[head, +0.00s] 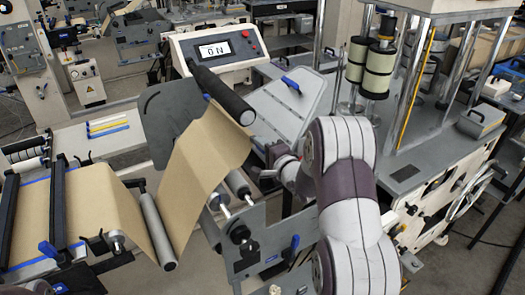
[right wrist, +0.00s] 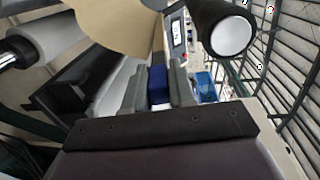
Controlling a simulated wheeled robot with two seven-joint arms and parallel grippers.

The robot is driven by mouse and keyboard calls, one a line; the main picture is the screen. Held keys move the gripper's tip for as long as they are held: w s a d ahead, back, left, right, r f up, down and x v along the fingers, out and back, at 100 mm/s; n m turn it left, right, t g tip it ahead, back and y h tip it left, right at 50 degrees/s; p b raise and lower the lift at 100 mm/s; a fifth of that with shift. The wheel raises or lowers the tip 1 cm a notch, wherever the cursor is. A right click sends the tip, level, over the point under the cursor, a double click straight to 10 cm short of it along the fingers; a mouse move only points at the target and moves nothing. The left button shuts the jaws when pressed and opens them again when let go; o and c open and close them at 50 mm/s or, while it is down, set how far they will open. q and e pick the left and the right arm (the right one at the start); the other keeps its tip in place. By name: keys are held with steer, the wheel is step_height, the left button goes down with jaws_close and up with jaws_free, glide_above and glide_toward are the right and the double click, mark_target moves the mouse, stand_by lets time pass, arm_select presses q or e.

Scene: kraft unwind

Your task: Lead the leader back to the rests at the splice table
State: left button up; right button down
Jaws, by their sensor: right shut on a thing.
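The brown kraft web (head: 205,150) runs from the splice table (head: 15,255) at the left, down by a grey roller (head: 158,232), then up to a black bar (head: 222,95). I cannot tell which part of it is the leader. The bar's pale end (right wrist: 232,38) and the brown web (right wrist: 120,22) also show in the right wrist view. My right gripper (head: 264,160) is right of the web and below the bar. In the right wrist view its fingers (right wrist: 158,88) are shut on a blue piece (right wrist: 158,84). What this piece joins is hidden. My left gripper is not in view.
Two black crossbars (head: 59,205) stand over the splice table at the left. A control panel (head: 217,50) stands behind the black bar. A grey machine frame (head: 265,240) with a blue lever lies below my right gripper. A tall machine with dark-ended rolls (head: 378,72) stands at the right.

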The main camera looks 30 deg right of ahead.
steer(key=shift+f+t+b, duration=0.25)
steer(key=shift+t+b, duration=0.25)
steer(key=shift+b, duration=0.7)
steer(key=s+a+b, duration=0.2)
steer(key=a+b, duration=0.3)
steer(key=a, duration=2.1)
steer(key=shift+s+f, duration=0.1)
steer(key=shift+f, duration=0.05)
